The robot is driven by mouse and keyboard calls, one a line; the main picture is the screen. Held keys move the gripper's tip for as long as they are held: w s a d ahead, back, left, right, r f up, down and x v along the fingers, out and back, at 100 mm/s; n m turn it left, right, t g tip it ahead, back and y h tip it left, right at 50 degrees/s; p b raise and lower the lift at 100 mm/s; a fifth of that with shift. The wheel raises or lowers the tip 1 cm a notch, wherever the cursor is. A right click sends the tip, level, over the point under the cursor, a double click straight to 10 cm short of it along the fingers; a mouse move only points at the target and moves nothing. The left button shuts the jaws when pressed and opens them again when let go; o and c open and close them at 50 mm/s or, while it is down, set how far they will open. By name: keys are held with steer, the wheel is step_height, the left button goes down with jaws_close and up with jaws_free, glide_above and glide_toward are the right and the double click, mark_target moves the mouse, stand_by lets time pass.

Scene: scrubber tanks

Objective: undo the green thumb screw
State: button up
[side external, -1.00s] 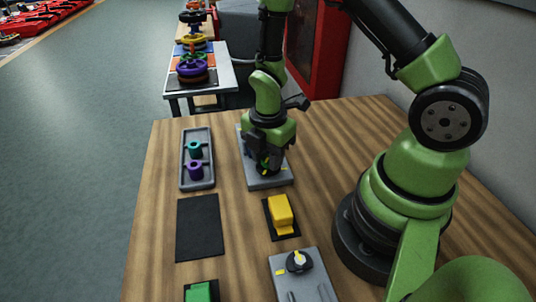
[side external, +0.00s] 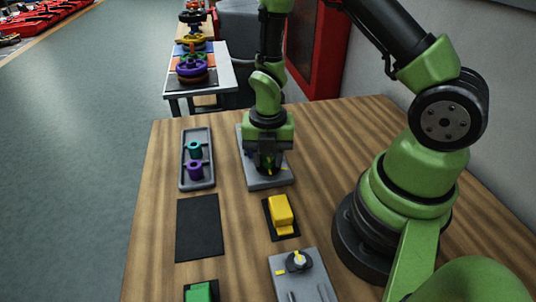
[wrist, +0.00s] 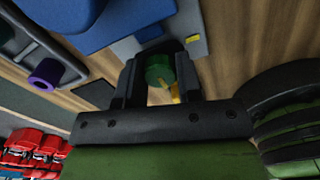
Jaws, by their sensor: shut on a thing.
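The green thumb screw (wrist: 158,70) shows in the wrist view between the two dark fingers of my gripper (wrist: 158,80), which is shut on it. In the side view my gripper (side external: 266,168) points down over a grey plate (side external: 270,183) on the table, and the fingers hide most of the screw. I cannot tell from these frames how far the screw sits in its seat.
A grey tray (side external: 186,183) left of the plate holds a teal knob (side external: 194,148) and a purple knob (side external: 194,168). Nearer are a dark mat (side external: 200,228), a yellow block (side external: 281,210), a dial box (side external: 285,279) and a green block (side external: 198,291). A blue object (wrist: 130,18) shows close by.

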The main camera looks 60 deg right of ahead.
mark_target(268, 157)
stand_by(0.3)
steer(key=o, duration=0.9)
steer(key=shift+o, duration=0.2)
steer(key=shift+r, duration=0.1)
step_height(268, 157, up, 10)
